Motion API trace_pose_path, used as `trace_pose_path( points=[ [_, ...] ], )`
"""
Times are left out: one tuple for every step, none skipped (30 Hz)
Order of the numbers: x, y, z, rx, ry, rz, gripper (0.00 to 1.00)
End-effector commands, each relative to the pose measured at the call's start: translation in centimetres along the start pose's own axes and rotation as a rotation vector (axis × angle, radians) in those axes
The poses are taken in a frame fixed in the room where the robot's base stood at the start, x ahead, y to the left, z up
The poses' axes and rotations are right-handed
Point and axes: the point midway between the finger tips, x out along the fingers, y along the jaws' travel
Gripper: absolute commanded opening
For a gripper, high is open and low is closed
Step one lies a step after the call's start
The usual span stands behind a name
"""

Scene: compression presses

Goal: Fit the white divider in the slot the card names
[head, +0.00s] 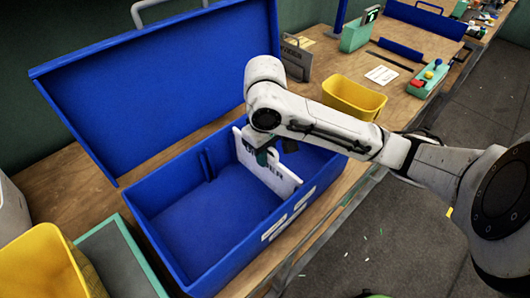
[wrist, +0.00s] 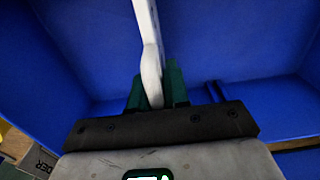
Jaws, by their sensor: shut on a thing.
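The white divider (head: 272,176), with dark lettering, stands roughly upright inside the open blue box (head: 163,208). My gripper (head: 267,155) is shut on its upper edge; the wrist view shows the divider (wrist: 148,40) between the green fingers (wrist: 157,88). A pair of upright ribs (head: 208,164) forms a slot on the box's back wall, left of the divider. I cannot tell whether the divider's lower edge touches the floor or sits in a slot. Several white labels (head: 274,228) run along the box's front wall. A white card (head: 381,75) lies on the bench, its text unreadable.
The blue lid (head: 160,85) stands open behind the box. A yellow bin (head: 354,98) is to the right; another yellow bin (head: 45,265) is at lower left. The box's left part is empty.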

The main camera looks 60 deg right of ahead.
Motion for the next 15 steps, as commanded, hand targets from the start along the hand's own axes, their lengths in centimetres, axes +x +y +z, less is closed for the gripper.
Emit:
trace_pose_path(
  points=[
    [0.19, 0.01, 0.00, 0.000, 0.001, 0.000, 0.00],
    [0.26, 0.01, 0.00, 0.000, 0.000, 0.000, 0.00],
    [0.35, 0.01, 0.00, 0.000, 0.000, 0.000, 0.00],
    [0.41, 0.01, 0.00, 0.000, 0.000, 0.000, 0.00],
    [0.48, 0.01, 0.00, 0.000, 0.000, 0.000, 0.00],
    [0.57, 0.00, 0.00, 0.000, 0.000, 0.000, 0.00],
    [0.64, 0.00, 0.00, 0.000, 0.000, 0.000, 0.00],
    [0.71, 0.00, 0.00, 0.000, 0.000, 0.000, 0.00],
    [0.80, 0.00, 0.00, 0.000, 0.000, 0.000, 0.00],
    [0.86, 0.00, 0.00, 0.000, 0.000, 0.000, 0.00],
    [0.93, 0.00, 0.00, 0.000, 0.000, 0.000, 0.00],
    [1.01, 0.00, 0.00, 0.000, 0.000, 0.000, 0.00],
    [1.06, 0.00, 0.00, 0.000, 0.000, 0.000, 0.00],
    [0.98, 0.00, 0.00, 0.000, 0.000, 0.000, 0.18],
    [0.94, 0.00, 0.00, 0.000, 0.000, 0.000, 0.21]
  ],
)
